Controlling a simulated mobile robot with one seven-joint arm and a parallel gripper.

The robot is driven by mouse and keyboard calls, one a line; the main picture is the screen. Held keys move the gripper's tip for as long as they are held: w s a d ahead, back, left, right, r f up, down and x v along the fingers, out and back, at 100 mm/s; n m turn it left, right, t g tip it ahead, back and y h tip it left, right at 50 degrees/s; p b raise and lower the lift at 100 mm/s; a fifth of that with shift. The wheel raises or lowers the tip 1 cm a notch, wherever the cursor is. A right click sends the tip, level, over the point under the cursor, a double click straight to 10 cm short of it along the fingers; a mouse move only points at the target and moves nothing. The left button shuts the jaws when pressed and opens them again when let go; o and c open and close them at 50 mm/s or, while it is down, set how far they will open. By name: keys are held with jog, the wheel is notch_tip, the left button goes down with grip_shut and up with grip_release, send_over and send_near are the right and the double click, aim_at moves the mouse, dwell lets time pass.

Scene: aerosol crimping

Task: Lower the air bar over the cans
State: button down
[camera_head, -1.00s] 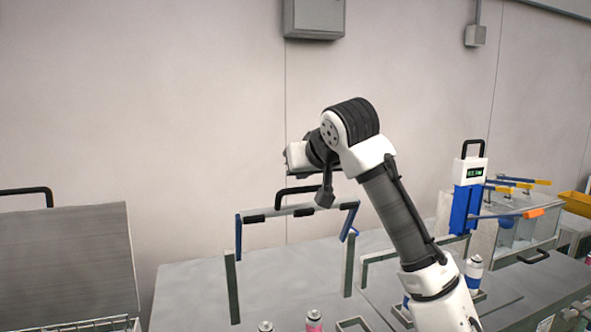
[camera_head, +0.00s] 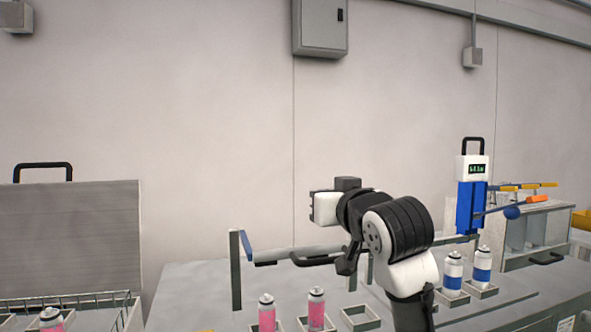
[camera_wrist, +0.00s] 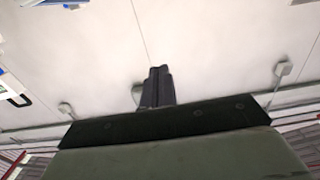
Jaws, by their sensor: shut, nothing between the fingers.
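The air bar (camera_head: 272,257) is a grey bar on blue side arms between upright posts, with a black handle (camera_head: 314,261) now facing forward. It lies low, level with the post tops or below, behind and above two pink cans (camera_head: 267,314) (camera_head: 316,309). My gripper (camera_head: 346,265) is at the right end of the handle, partly hidden by my wrist; whether it touches the handle I cannot tell. In the wrist view my gripper's dark fingers (camera_wrist: 157,86) are together with nothing between them. The bar's right part is hidden behind my arm.
Two blue-banded cans (camera_head: 453,274) (camera_head: 482,266) stand in holders at right, near a blue-and-white device (camera_head: 471,205) with a display. An empty square holder (camera_head: 361,317) is right of the pink cans. A wire basket with a pink can (camera_head: 52,319) is at left.

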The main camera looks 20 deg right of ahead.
jog(key=s+f+t+b, duration=0.3)
jog(key=f+t+b, duration=0.2)
jog(key=f+b, duration=0.6)
jog(key=shift+s+f, duration=0.3)
jog(key=shift+f, duration=0.1)
